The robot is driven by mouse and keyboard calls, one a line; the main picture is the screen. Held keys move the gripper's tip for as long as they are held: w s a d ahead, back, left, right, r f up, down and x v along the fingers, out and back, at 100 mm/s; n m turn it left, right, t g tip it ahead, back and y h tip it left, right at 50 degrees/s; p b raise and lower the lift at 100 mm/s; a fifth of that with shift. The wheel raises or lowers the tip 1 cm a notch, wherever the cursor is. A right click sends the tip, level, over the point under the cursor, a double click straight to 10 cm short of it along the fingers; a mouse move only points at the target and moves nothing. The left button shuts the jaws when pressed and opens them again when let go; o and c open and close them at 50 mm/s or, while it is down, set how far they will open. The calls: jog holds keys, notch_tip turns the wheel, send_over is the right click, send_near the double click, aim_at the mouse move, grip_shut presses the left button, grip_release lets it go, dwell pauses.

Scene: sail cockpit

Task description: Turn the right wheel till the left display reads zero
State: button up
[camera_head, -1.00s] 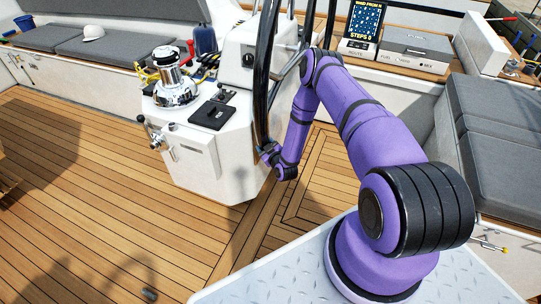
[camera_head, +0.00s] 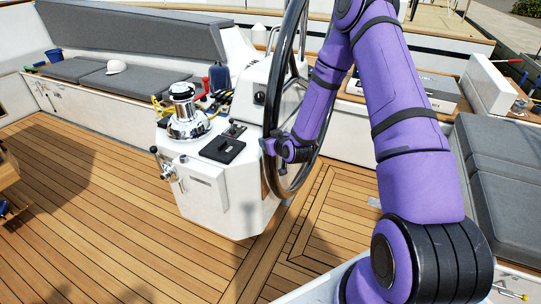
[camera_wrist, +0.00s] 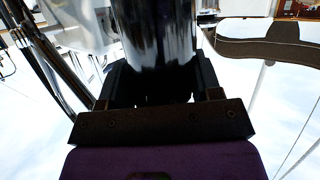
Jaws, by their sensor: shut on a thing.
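The wheel (camera_head: 272,100) is a large dark ring, seen nearly edge-on beside the white console. It also shows close up in the wrist view as a glossy dark bar (camera_wrist: 155,35). My gripper (camera_head: 270,146) is shut on the near left part of its rim, below mid-height. In the wrist view, my gripper (camera_wrist: 158,88) has its dark fingers on both sides of the bar. The left display does not show now; my purple arm covers the area where a screen stood earlier. I cannot read any value.
The white console (camera_head: 205,190) carries a chrome winch (camera_head: 187,115) and a black panel (camera_head: 222,150). A grey box (camera_head: 430,85) stands at the back right. Grey cushions (camera_head: 500,180) line the right bench. The teak deck (camera_head: 100,220) at left is mostly clear.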

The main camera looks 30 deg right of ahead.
aim_at(274, 120)
jog(key=shift+m+g+y, duration=0.3)
jog(key=shift+g, duration=0.1)
jog(key=r, duration=0.8)
jog(key=shift+w+d+r, duration=0.15)
jog(key=shift+w, duration=0.2)
jog(key=o, duration=1.2)
jog(key=shift+d, duration=0.1)
jog(key=v, duration=1)
jog(key=shift+s+r, duration=0.2)
jog(key=shift+s, duration=0.15)
jog(key=shift+r, duration=0.1)
